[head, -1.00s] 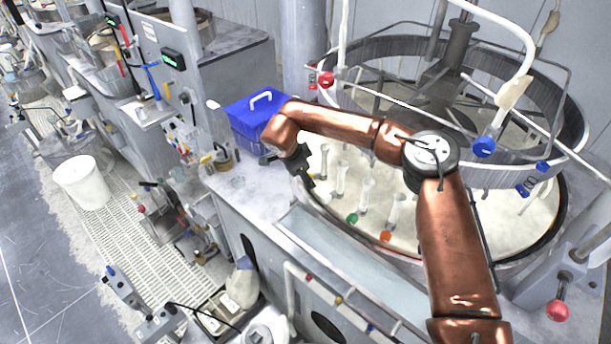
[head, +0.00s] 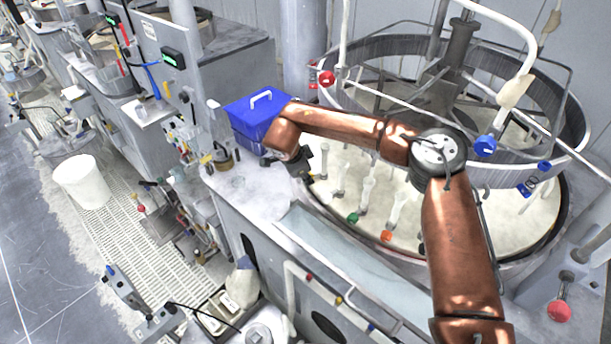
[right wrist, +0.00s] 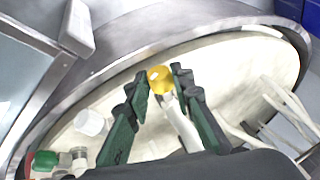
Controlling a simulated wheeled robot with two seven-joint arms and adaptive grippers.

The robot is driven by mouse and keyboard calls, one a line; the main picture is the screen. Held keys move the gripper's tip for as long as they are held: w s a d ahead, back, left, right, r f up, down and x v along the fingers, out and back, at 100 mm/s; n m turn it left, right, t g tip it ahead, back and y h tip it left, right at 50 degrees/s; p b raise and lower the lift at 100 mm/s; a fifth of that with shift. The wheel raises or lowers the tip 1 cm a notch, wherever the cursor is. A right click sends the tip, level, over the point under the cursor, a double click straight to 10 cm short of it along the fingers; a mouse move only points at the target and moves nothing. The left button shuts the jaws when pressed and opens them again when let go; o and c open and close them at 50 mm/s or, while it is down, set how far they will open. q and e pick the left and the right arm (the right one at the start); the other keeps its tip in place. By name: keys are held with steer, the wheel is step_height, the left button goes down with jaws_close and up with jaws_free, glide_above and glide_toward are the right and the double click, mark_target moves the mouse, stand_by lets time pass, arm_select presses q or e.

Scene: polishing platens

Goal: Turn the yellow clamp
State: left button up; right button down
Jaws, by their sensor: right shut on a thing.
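The yellow clamp (right wrist: 160,79) shows in the right wrist view as a round yellow knob at the end of a pale stem, over the cream platen (right wrist: 225,75). My right gripper (right wrist: 161,84) is shut on it, with a dark green finger on each side of the knob. In the head view my right gripper (head: 303,166) is over the left edge of the platen (head: 500,215), and the yellow clamp is hidden there behind my arm and gripper. My left gripper is in neither view.
A green-ended clamp (head: 352,217) and an orange-ended clamp (head: 386,235) lie nearby on the platen. A blue box (head: 250,112) stands on the bench just behind my right wrist. A metal ring (head: 570,130) and white pipes rise above the platen.

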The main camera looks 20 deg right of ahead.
steer(key=t+b, duration=0.2)
steer(key=b, duration=0.1)
steer(key=shift+s+d+f+m+t, duration=0.1)
steer(key=shift+s+f+m+t, duration=0.2)
steer(key=shift+f, duration=0.1)
steer(key=shift+r+t+b, duration=0.1)
steer(key=shift+t+b, duration=0.2)
steer(key=shift+t, duration=0.1)
steer(key=shift+r, duration=0.1)
steer(key=c, duration=1.7)
jaws_free()
steer(key=shift+r, duration=0.1)
steer(key=shift+v, duration=4)
